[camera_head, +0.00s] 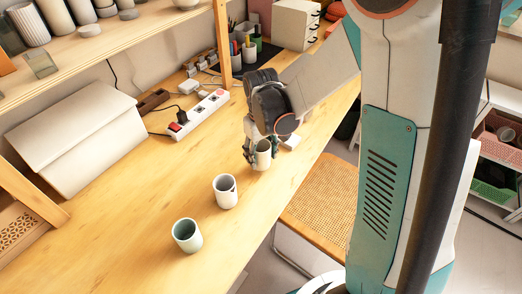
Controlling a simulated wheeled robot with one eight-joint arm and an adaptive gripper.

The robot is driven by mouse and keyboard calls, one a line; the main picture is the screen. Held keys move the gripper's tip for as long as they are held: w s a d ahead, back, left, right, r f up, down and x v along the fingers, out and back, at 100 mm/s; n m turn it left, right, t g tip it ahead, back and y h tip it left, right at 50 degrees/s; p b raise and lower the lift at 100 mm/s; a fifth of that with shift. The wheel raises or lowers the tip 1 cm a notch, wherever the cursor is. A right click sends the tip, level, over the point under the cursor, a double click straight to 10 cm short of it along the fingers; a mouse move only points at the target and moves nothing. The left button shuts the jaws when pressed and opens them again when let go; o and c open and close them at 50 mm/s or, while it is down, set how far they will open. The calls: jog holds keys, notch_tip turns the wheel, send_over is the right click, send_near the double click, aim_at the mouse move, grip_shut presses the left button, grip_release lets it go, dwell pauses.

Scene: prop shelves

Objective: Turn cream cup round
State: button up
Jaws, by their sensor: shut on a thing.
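Several cups stand on the wooden table. My gripper (261,152) is shut on a cream cup (263,158), with its fingers on the cup's sides and hiding part of it. The cup looks upright, at or just above the table; I cannot tell whether it touches. A white cup with a dark interior (226,196) stands upright nearer the camera. A pale cup with a greenish interior (187,238) stands nearer still, to the left.
A power strip (199,114) with plugs lies behind, by a shelf post (222,50). A large cream box (75,140) is at left. A woven stool (322,195) stands beyond the table's right edge. The table (130,235) is clear at front left.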

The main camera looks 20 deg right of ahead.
jog(key=m, duration=0.5)
jog(key=shift+p, duration=0.3)
jog(key=m, duration=0.4)
jog(key=shift+m+p, duration=0.3)
jog(key=shift+m, duration=0.1)
jog(key=m, duration=0.3)
jog(key=shift+m+p, duration=0.3)
jog(key=shift+m, duration=0.1)
jog(key=m+p, duration=0.1)
jog(key=m, duration=0.4)
jog(key=shift+r, duration=0.1)
jog(key=shift+m, duration=1.8)
jog(key=m+b, duration=0.1)
jog(key=m, duration=0.2)
jog(key=shift+m, duration=0.3)
jog(key=m, duration=0.3)
jog(key=shift+m, duration=0.4)
jog(key=m+b, duration=0.1)
jog(key=m, duration=0.3)
jog(key=shift+m, duration=0.4)
jog(key=shift+f+b, duration=0.7)
jog(key=shift+f, duration=0.2)
jog(key=shift+f, duration=0.15)
